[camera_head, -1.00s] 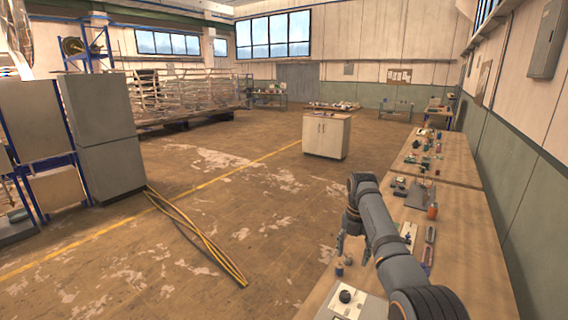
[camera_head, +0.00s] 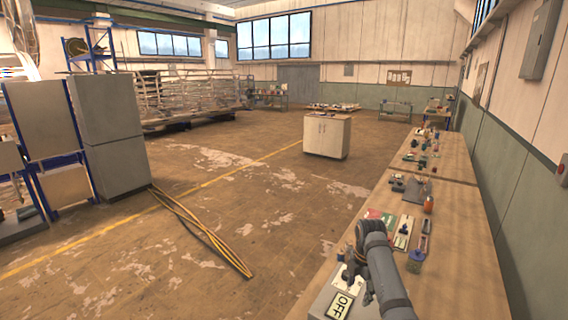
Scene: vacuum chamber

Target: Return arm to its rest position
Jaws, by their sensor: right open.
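My right arm (camera_head: 383,270) reaches in from the bottom right over the long workbench (camera_head: 455,265). Its forearm is folded back low, and the wrist bends down on its left side. My left gripper is not in view.
A cabinet (camera_head: 326,136) stands on the open floor. Yellow and black cables (camera_head: 205,232) lie on the floor at left. A wall runs along the right.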

